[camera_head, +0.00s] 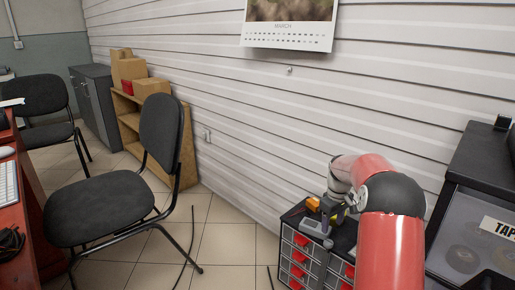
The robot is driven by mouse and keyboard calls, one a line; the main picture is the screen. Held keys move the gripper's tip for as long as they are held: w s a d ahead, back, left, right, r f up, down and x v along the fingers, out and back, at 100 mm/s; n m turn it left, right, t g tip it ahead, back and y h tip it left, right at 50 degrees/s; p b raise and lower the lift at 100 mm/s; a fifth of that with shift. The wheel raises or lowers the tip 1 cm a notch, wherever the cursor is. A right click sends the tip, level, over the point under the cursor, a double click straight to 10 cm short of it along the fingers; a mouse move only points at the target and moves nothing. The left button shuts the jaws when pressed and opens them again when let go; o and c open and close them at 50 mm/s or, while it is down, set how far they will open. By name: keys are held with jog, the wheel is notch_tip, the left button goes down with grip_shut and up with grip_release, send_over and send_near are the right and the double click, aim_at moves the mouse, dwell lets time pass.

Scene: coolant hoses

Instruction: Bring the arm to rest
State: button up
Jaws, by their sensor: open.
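My arm reaches in from the lower right, red with a black joint and a pale wrist. My gripper (331,217) is small in view, pointing down over the top of a drawer cabinet (306,256). It is open, and I see nothing held in it. An orange-yellow item (313,203) and a grey item (315,228) are close by it at the cabinet top; whether the gripper touches them I cannot tell. My arm hides the cabinet's right part.
A black chair (110,205) stands left of centre, by a red desk (32,215). A thin dark hose-like line (190,235) lies on the tiles. A wooden shelf with boxes (187,150) lines the wall. A black unit (470,190) is close right of my arm. Floor between chair and cabinet is mostly clear.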

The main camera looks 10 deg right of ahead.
jog(key=s+a+r+m+t+h, duration=0.1)
jog(key=s+a+r, duration=0.5)
jog(key=s+r, duration=0.15)
jog(key=s+a+r+m+t, duration=0.1)
jog(key=s+a+r, duration=0.45)
jog(key=r, duration=0.35)
jog(key=s+a+m+t, duration=0.1)
jog(key=s+a, duration=0.2)
jog(key=s, duration=0.8)
jog(key=s+a+m+t+y, duration=0.1)
jog(key=s+a+m+t, duration=0.1)
jog(key=s, duration=0.9)
jog(key=shift+a+t, duration=0.3)
jog(key=shift+a, duration=0.55)
jog(key=shift+s+f, duration=0.1)
